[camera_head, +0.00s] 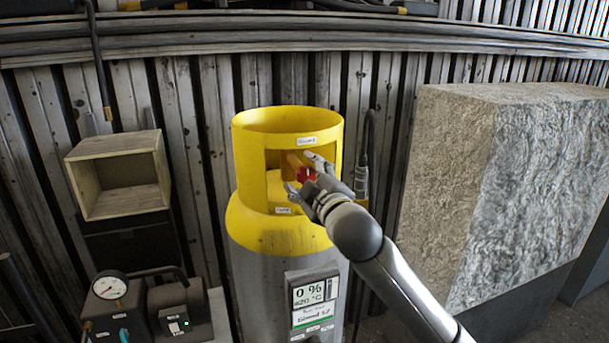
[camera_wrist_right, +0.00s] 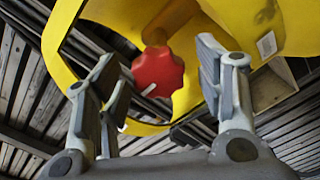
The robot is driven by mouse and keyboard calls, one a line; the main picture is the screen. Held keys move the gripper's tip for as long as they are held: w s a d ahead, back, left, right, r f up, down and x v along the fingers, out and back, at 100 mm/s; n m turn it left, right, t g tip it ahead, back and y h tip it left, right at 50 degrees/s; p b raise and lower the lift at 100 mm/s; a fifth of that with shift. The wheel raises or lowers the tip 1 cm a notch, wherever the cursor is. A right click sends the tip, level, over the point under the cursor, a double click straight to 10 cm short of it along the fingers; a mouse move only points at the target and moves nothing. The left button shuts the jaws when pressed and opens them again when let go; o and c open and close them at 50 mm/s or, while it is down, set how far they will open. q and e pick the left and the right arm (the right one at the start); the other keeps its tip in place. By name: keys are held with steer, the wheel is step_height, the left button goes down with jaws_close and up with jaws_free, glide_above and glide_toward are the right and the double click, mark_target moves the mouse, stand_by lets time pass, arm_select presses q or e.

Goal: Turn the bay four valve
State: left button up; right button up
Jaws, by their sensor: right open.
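A red valve knob (camera_head: 307,174) sits inside the window of a yellow collar (camera_head: 283,232) on top of a grey cylinder. In the right wrist view the red knob (camera_wrist_right: 158,71) has a lobed rim and a short pale pin or pointer. My right gripper (camera_head: 305,175) reaches in from the right at the collar's opening. Its fingers (camera_wrist_right: 160,85) are open, one on each side of the knob, with visible gaps in the wrist view. Part of the knob is hidden by the fingers in the head view. My left gripper is in neither view.
The collar's yellow rim closely surrounds the knob. A display panel (camera_head: 314,296) is on the cylinder's front. A wooden box (camera_head: 119,202) and a gauge unit (camera_head: 110,287) stand left. A large stone-like block (camera_head: 446,180) stands right. A corrugated wall is behind.

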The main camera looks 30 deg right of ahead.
steer(key=v, duration=0.6)
steer(key=shift+f, duration=0.1)
stand_by(0.4)
